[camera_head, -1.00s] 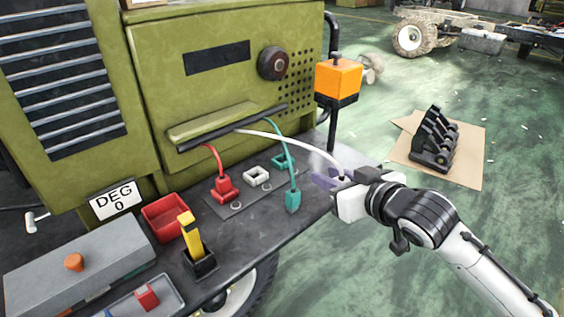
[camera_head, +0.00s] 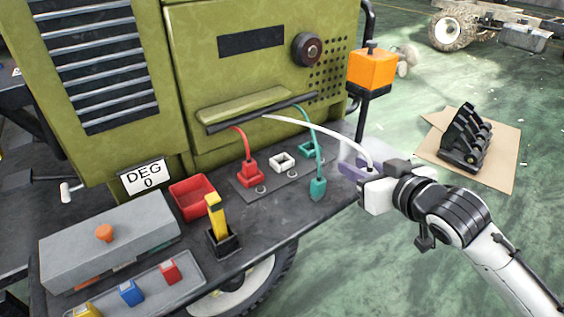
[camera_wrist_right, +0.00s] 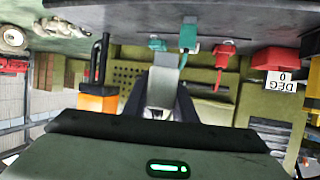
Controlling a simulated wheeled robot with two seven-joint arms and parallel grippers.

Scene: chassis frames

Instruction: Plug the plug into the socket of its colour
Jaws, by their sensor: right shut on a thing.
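My right gripper (camera_head: 357,170) is shut on the white plug at the end of the white cable (camera_head: 325,137); its fingers hide most of the plug. It is off the right end of the dark bench, apart from the sockets. The white socket (camera_head: 282,161) is empty. A red plug (camera_head: 250,173) sits at the red socket. The teal socket (camera_head: 308,146) is behind the teal plug (camera_head: 318,188), which hangs on its cable near the bench's front edge. The right wrist view shows the teal plug (camera_wrist_right: 188,34) and red plug (camera_wrist_right: 223,48) beyond my fingers. My left gripper is not in view.
An orange box on a post (camera_head: 371,70) stands behind my right gripper. A red tray (camera_head: 192,198), a yellow-handled lever (camera_head: 217,214), a grey box (camera_head: 110,240) and a tray of coloured blocks (camera_head: 195,270) occupy the bench's left.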

